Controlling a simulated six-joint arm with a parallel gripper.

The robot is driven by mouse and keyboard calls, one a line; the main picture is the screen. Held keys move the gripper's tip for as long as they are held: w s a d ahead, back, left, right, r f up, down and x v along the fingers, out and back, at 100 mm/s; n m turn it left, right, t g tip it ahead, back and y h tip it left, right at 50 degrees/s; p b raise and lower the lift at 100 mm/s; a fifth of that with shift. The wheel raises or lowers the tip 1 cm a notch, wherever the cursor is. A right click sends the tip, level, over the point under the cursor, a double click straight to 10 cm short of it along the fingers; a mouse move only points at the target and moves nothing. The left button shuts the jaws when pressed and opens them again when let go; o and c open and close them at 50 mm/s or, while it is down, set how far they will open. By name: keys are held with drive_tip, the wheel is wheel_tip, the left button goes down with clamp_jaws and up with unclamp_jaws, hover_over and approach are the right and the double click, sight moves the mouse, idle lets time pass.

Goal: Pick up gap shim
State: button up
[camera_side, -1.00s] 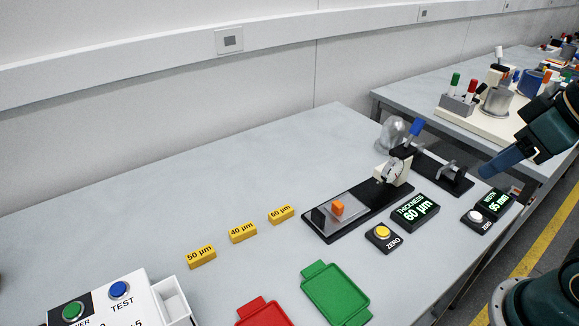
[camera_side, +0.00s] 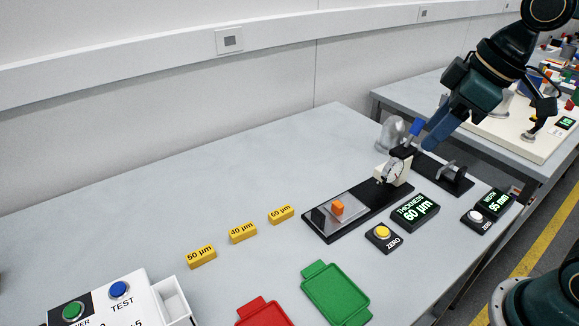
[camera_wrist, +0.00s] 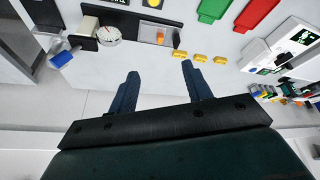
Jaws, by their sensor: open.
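No part is marked as the gap shim. Yellow blocks with µm labels stand in a row on the bench: one reads 50 µm (camera_side: 202,257), one 40 µm (camera_side: 243,232), and a third yellow block (camera_side: 281,214) is harder to read. They also show small in the wrist view (camera_wrist: 204,57). An orange block (camera_side: 338,208) sits on the grey plate of the black gauge base (camera_side: 320,233). My gripper (camera_side: 432,140) is in the air by the dial gauge (camera_side: 393,171), behind the displays. In the wrist view my gripper (camera_wrist: 160,70) is open, with nothing between its fingers.
A thickness display (camera_side: 414,211) reads 60 µm. A yellow zero button (camera_side: 383,232), a green tray (camera_side: 335,293) and a red tray (camera_side: 263,314) are nearby. A white test box (camera_side: 120,305) stands front left. The bench left of the yellow blocks is clear.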

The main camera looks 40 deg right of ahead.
drive_tip(key=w+a+f+n+g+y, duration=0.2)
drive_tip(key=w+a+f+n, duration=0.2)
drive_tip(key=w, duration=0.7)
drive_tip(key=w+a+f+n+g+y, duration=0.2)
drive_tip(key=w+a+f+n, duration=0.2)
drive_tip(key=w+f+n, duration=0.4)
drive_tip(key=shift+w+f+n, duration=0.3)
drive_tip(key=shift+w+f, duration=1.1)
approach(281, 211)
drive_tip(key=shift+x, duration=1.7)
drive_tip(key=shift+f, duration=0.1)
drive_tip(key=shift+x, duration=2.45)
drive_tip(key=shift+c, duration=0.4)
drive_tip(key=c, duration=1)
